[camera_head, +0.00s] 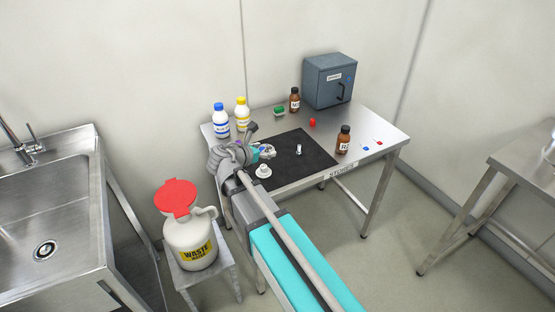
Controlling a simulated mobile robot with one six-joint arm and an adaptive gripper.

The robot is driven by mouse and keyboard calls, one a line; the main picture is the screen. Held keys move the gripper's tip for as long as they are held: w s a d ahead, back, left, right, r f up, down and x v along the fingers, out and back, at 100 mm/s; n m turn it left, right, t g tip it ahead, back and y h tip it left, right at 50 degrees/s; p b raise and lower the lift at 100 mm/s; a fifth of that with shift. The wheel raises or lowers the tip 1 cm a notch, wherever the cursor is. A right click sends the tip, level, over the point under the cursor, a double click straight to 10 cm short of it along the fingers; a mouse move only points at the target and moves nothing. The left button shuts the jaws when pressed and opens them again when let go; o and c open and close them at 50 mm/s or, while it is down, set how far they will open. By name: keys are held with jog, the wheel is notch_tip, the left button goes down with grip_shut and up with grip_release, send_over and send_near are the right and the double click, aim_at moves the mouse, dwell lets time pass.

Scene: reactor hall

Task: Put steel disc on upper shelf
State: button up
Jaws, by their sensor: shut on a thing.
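My gripper (268,152) is at the end of my arm, above the left part of the black mat (310,160) on the steel table. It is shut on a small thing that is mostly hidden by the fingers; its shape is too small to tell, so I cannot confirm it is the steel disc. No other steel disc can be made out on the table. No upper shelf can be made out in this view.
A white round item (263,171) and a small pale cylinder (298,149) stand on the mat. White bottles (220,121), brown bottles (343,140) and a grey cabinet (329,81) stand around it. A waste jug (190,241) and sink (45,215) are left.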

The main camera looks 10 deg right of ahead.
jog(key=w+d+f+b, duration=0.1)
jog(key=w+f+b, duration=0.2)
jog(key=w, duration=0.1)
jog(key=w+f+b, duration=0.3)
jog(key=w, duration=0.1)
jog(key=w+d+f+b, duration=0.1)
jog(key=w+f+b, duration=0.2)
jog(key=w, duration=0.2)
jog(key=shift+d, duration=0.35)
jog(key=shift+w+d+f+b, duration=0.1)
jog(key=shift+w+f+b, duration=0.4)
jog(key=shift+f+b, duration=0.25)
jog(key=shift+s+f+b, duration=0.1)
jog(key=shift+f+b, duration=1.2)
jog(key=shift+f, duration=0.1)
jog(key=o, duration=1.1)
jog(key=shift+o, duration=0.2)
